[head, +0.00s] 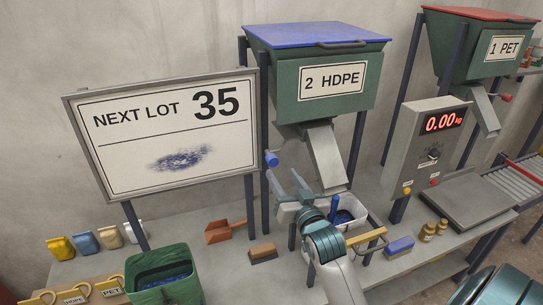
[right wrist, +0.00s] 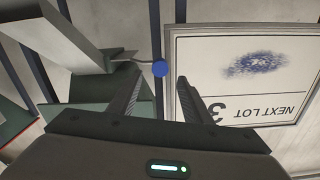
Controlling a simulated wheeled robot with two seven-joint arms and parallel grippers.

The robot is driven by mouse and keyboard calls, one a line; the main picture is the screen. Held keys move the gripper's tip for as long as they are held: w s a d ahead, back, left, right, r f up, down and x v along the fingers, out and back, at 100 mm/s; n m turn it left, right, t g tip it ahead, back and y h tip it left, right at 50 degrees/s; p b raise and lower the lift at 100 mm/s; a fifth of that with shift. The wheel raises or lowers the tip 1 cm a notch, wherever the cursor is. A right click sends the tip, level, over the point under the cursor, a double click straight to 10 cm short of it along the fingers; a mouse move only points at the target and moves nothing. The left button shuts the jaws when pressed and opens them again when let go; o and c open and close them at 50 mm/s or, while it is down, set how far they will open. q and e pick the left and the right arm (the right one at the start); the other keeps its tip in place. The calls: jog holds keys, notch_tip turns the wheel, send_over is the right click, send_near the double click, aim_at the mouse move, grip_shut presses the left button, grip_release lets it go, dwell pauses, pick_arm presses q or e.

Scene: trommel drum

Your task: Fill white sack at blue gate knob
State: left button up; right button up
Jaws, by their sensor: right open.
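The blue gate knob (head: 271,159) sits left of the chute of the green 2 HDPE hopper (head: 318,55). In the right wrist view the knob (right wrist: 160,68) shows just beyond and between my fingertips. My right gripper (head: 282,181) is open and empty, with its fingers pointing at the knob; contact cannot be seen. A small white sack (head: 134,231) stands at the right end of a row of small sacks at the back left. A white container (head: 346,212) with blue contents stands below the HDPE chute, partly hidden by my right arm. My left gripper is not in view.
The NEXT LOT 35 board (head: 170,130) stands left of the knob. The scale display (head: 444,121) reads 0.00 kg.

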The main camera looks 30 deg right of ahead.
aim_at(272, 159)
jog(key=p+x, duration=0.2)
jog(key=x, duration=0.7)
jog(key=shift+w, duration=0.35)
